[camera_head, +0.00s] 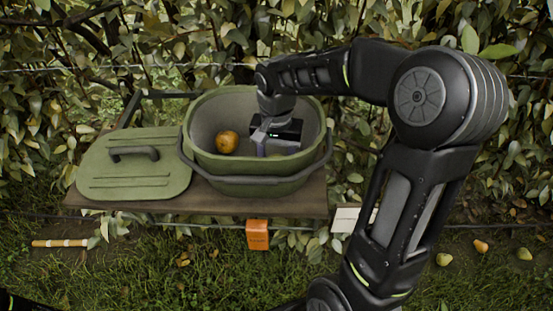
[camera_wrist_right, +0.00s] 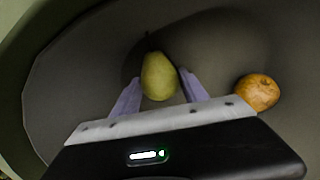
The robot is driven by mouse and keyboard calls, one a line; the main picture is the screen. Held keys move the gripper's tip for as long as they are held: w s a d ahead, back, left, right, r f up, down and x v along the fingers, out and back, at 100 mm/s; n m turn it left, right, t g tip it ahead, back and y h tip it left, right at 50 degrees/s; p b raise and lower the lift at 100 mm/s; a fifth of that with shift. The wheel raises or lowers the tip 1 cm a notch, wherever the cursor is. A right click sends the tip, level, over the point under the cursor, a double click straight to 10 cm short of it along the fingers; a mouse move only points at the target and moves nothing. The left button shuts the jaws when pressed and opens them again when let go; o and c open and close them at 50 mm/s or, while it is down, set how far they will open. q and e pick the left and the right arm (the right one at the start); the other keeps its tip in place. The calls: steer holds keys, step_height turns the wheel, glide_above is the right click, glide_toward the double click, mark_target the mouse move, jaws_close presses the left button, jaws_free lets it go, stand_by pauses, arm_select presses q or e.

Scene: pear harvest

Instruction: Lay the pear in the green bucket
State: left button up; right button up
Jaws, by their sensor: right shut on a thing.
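The green bucket (camera_head: 255,184) stands open on a wooden shelf, its inside grey. My right gripper (camera_head: 268,150) reaches down inside it, over the right part of the bucket. In the right wrist view the fingers of the right gripper (camera_wrist_right: 160,76) are shut on a yellow-green pear (camera_wrist_right: 158,77), one finger on each side. The pear is low in the bucket; I cannot tell whether it touches the floor. The gripper hides it in the head view. My left gripper is not in view.
An orange-brown round fruit (camera_head: 228,142) lies in the bucket, left of my gripper; it also shows in the right wrist view (camera_wrist_right: 257,92). The green lid (camera_head: 132,180) lies left of the bucket on the shelf (camera_head: 225,204). Several pears (camera_head: 481,246) lie on the grass at right.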

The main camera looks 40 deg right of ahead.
steer(key=o, duration=1.5)
steer(key=shift+o, duration=0.2)
steer(key=shift+r, duration=0.1)
step_height(320, 180, up, 8)
steer(key=shift+f+p, duration=0.2)
steer(key=shift+p, duration=0.15)
